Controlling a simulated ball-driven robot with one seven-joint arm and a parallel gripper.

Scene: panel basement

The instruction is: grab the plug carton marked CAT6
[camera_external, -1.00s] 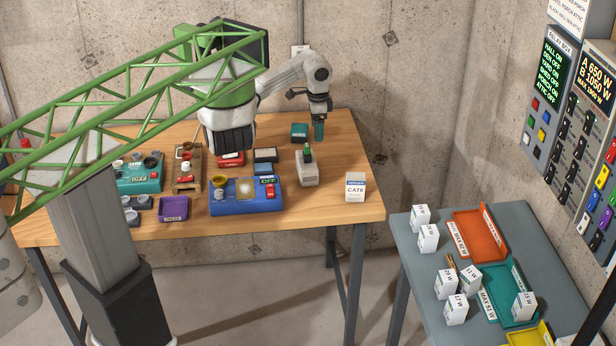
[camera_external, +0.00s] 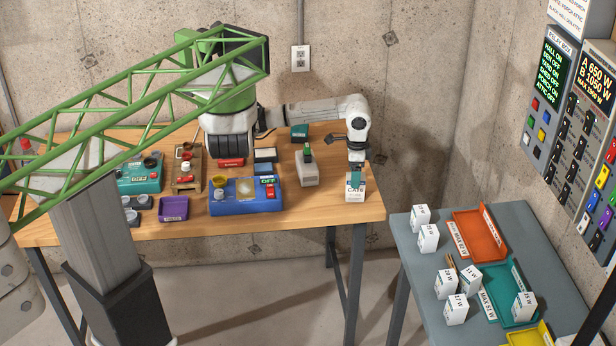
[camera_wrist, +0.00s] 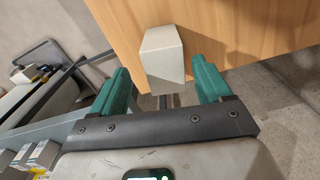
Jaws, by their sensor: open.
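The white plug carton marked CAT6 (camera_external: 355,194) stands near the front right corner of the wooden table (camera_external: 340,222). My gripper (camera_external: 355,180) is right at the carton, its teal fingers covering the upper part of it in the external view. In the wrist view my gripper (camera_wrist: 161,67) is open, one teal finger to each side of the pale carton (camera_wrist: 163,48), with a gap visible on both sides. The label does not show there. I cannot tell how far down the fingers reach.
A small grey device with a green top (camera_external: 307,168) stands left of the carton. A blue panel box (camera_external: 245,207) and a purple tray (camera_external: 173,208) are further left. A lower grey table (camera_external: 418,262) with small white cartons and coloured trays stands right.

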